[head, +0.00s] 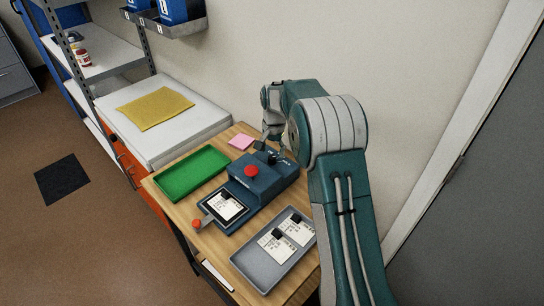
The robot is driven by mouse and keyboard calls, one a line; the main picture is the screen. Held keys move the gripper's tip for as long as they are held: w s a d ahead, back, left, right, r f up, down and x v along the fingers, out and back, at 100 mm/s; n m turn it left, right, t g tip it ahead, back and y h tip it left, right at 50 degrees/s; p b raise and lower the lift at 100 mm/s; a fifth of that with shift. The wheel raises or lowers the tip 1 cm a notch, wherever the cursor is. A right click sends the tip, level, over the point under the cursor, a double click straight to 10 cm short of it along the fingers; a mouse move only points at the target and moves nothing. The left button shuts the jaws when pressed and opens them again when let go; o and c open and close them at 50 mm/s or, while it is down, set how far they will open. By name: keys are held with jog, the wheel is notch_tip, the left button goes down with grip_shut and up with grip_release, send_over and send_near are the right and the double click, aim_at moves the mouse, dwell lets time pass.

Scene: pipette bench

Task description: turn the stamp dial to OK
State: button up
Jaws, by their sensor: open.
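The blue stamp machine (263,184) sits on the wooden bench in the head view, with a large red button (251,171) on its upper housing. A card with printed text (226,206) lies on its black front plate, and a lever with a red ball end (197,224) sticks out at the left. Small dark parts show at the back of the housing, beside my gripper (272,152). The dial cannot be told apart from them, and its setting cannot be read. My gripper is open, low over the back of the machine, partly hidden by my arm. Whether it touches the machine is unclear.
A green tray (191,173) lies left of the machine. A grey tray (264,270) with cards stands in front, near my arm. A pink pad (241,142) lies behind. A shelf (104,62) and a yellow envelope (154,108) are at left. The wall (390,60) is close behind the bench.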

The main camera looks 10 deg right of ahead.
aim_at(272, 156)
jog(key=shift+a+f, duration=0.1)
jog(key=shift+f, duration=1.4)
grip_shut()
jog(key=shift+n, duration=0.3)
jog(key=n, duration=0.3)
jog(key=shift+n, duration=0.3)
jog(key=n, duration=0.3)
jog(key=shift+n, duration=0.3)
jog(key=n, duration=0.4)
jog(key=shift+n, duration=0.3)
jog(key=shift+w+n, duration=0.1)
jog(key=shift+n, duration=1.7)
